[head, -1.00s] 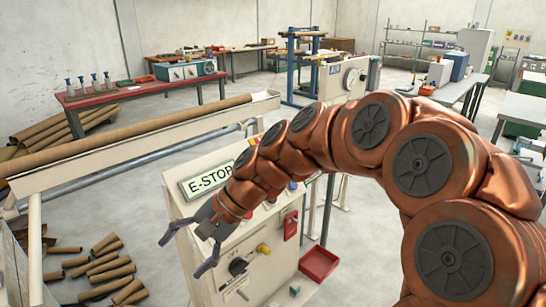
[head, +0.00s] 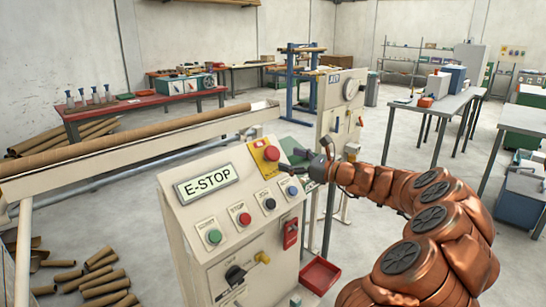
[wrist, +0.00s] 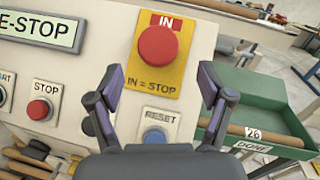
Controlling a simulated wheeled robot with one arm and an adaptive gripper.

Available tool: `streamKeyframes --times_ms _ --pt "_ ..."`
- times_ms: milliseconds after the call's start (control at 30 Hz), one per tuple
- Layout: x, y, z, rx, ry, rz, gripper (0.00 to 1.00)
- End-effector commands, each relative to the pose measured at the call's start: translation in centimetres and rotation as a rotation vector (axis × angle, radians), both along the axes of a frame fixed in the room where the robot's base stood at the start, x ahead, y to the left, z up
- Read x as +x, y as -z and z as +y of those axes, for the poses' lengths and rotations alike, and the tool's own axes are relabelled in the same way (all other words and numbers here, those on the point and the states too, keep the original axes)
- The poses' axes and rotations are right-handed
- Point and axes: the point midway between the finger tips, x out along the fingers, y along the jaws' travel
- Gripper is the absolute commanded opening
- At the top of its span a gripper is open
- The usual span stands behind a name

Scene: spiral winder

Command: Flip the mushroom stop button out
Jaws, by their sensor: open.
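The red mushroom stop button (head: 271,153) sits on a yellow plate (head: 262,168) at the top right of the sloped cream panel, right of the E-STOP sign (head: 206,183). In the wrist view the button (wrist: 158,47) is round and red. The plate reads "IN = STOP" below it, and a red tag reading "IN" (wrist: 166,20) shows above it. My gripper (head: 289,159) is just right of the button in the head view. In the wrist view its fingers (wrist: 157,78) are open and empty, spread wider than the button, which appears beyond the tips and between them.
A blue RESET button (wrist: 154,136) and a red STOP button (wrist: 39,109) are on the same panel. Below are a black rotary knob (head: 235,274) and a yellow knob (head: 263,257). A green DONE tray (wrist: 255,105) holding a tube is right of the panel.

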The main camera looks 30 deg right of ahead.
Motion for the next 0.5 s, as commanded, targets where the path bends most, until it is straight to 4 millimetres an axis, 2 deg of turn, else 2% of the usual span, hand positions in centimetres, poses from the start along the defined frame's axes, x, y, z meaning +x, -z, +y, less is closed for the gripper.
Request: streamKeyframes --times_ms 300,500 --pt "4.2 0.0 2.1 -0.004 -0.005 0.002 0.79" --pt "5.9 0.0 2.7 -0.004 -0.005 0.002 0.79"
